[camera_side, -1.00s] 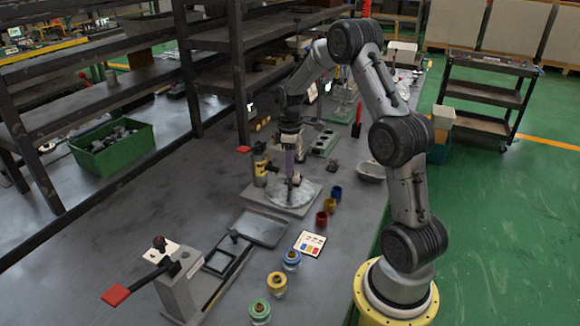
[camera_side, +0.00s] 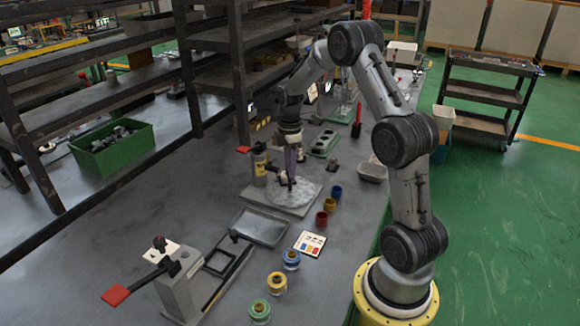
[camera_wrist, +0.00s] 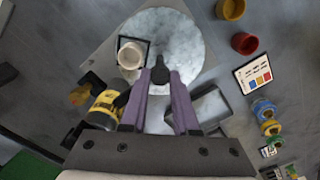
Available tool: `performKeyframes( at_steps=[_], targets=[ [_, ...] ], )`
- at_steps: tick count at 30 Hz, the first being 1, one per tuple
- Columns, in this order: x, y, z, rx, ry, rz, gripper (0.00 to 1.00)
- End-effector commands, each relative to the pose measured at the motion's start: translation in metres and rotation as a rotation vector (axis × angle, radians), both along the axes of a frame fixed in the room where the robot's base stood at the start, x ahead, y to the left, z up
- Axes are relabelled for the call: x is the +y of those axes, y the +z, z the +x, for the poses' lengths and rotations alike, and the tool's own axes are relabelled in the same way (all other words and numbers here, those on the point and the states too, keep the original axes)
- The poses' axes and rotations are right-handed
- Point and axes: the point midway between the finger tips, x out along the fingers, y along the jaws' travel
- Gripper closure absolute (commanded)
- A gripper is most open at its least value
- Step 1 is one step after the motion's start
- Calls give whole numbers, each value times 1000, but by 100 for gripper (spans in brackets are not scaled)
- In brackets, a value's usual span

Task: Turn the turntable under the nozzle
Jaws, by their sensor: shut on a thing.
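The turntable (camera_side: 292,197) is a round, marbled grey-white disc on a square grey base; it fills the upper middle of the wrist view (camera_wrist: 185,35). My gripper (camera_wrist: 160,78) points down over the disc, its two purple fingers closed on a black knob (camera_wrist: 160,71) near the disc's middle. It also shows in the side view (camera_side: 291,180). A white cup (camera_wrist: 131,55) stands on the disc to the left of the knob, inside a dark square outline. A yellow and black dispenser (camera_wrist: 106,104) stands beside the disc; its nozzle tip is not clear to me.
Red (camera_side: 321,218), blue (camera_side: 336,192) and yellow cups stand right of the turntable. A grey tray (camera_side: 262,228), a colour card (camera_side: 310,243) and several colour-banded jars (camera_side: 277,283) lie nearer the front. A red-handled lever device (camera_side: 178,290) stands at the front left.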

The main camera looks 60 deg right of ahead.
Motion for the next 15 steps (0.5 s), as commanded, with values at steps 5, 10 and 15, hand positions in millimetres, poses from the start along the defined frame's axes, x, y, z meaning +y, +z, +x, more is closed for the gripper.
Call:
performKeyframes(
  at_steps=[5, 10, 15],
  targets=[
    [0, 2, 1, -3, 89, -1, 100],
    [0, 2, 1, -3, 173, -1, 100],
    [0, 1, 0, -2, 258, -1, 100]
  ],
)
